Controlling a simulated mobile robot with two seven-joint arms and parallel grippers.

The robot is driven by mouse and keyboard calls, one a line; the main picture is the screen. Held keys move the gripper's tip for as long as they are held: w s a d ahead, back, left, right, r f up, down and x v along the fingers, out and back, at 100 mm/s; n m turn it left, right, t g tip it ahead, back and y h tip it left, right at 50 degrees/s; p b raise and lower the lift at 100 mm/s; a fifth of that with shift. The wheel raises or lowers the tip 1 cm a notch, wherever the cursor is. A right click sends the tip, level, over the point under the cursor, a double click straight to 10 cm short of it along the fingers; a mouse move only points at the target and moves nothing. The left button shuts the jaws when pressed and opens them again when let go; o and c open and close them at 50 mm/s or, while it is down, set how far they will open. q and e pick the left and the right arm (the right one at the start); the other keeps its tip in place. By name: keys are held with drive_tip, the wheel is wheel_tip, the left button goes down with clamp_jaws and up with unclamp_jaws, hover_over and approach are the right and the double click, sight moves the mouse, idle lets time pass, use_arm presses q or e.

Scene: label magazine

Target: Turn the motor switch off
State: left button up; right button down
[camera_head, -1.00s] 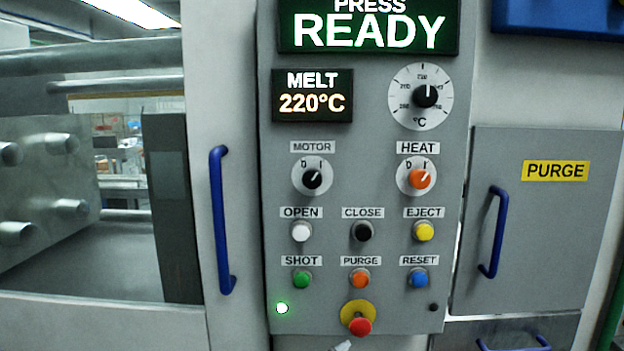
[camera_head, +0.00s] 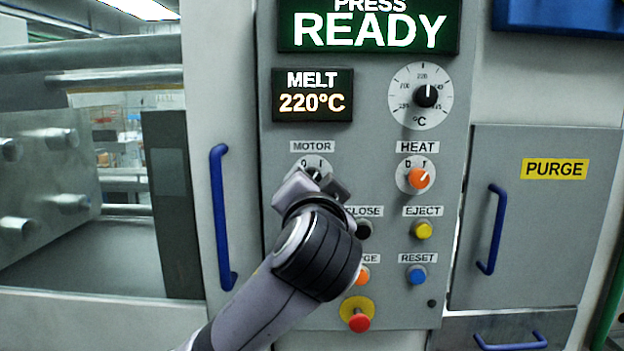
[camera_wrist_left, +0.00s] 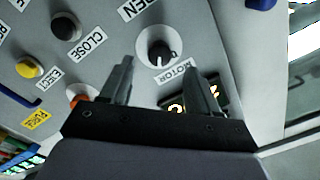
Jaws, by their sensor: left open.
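The motor switch (camera_head: 312,172) is a black rotary knob on a white round dial, under the MOTOR label on the grey control panel. In the head view my left gripper (camera_head: 313,184) is in front of it and hides most of the knob. In the left wrist view the motor switch (camera_wrist_left: 157,52) shows beyond the fingertips, roughly between their lines, with its white pointer mark visible. The left gripper's two fingers (camera_wrist_left: 160,72) are spread apart with nothing between them. Whether a finger touches the knob cannot be told. My right gripper is not in view.
The orange heat knob (camera_head: 419,178) is to the right of the motor switch. Push buttons sit below, including black CLOSE (camera_head: 363,229) and yellow EJECT (camera_head: 423,230). A red emergency button (camera_head: 358,322) is at the bottom. A blue door handle (camera_head: 222,218) stands at the left.

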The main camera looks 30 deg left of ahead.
use_arm(q)
drive_tip(key=x, duration=0.5)
drive_tip(key=shift+p, duration=0.4)
drive_tip(key=c, duration=1)
drive_tip(key=shift+c, duration=0.2)
